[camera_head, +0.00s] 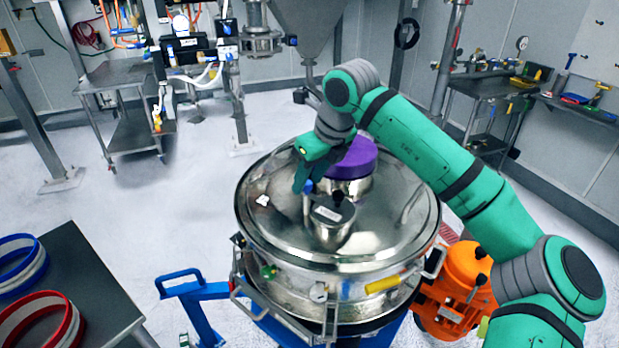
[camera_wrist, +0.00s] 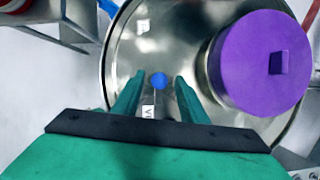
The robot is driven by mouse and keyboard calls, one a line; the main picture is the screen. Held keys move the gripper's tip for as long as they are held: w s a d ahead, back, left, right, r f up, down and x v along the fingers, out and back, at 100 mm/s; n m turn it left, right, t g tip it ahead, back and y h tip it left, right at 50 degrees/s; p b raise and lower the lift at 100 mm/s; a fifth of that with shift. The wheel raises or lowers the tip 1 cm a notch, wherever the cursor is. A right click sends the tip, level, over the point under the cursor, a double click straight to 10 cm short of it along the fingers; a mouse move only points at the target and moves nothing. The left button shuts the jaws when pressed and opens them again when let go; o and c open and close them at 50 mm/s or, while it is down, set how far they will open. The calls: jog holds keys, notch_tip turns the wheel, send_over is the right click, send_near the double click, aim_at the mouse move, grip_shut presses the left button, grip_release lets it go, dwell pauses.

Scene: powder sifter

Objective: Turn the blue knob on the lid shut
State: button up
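The blue knob (camera_head: 308,186) sits on top of a small upright fitting on the shiny metal lid (camera_head: 265,235). In the wrist view the blue knob (camera_wrist: 158,80) lies between and slightly beyond the two green fingertips. My gripper (camera_head: 303,180) is over the lid, with its fingers apart, one on each side of the knob. In the wrist view my gripper (camera_wrist: 158,82) shows a clear gap on both sides of the knob. A white label (camera_wrist: 148,111) is seen just below the knob.
A purple-capped port (camera_head: 352,160) stands on the lid close to my gripper; its purple cap (camera_wrist: 262,62) is to the right in the wrist view. A metal cup-like fitting with a black knob (camera_head: 332,220) is in front. An orange motor (camera_head: 455,290) is at the right.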

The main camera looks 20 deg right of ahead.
jog(key=shift+r, duration=0.1)
jog(key=v, duration=1)
jog(key=shift+s+r, duration=0.2)
jog(key=shift+r, duration=0.05)
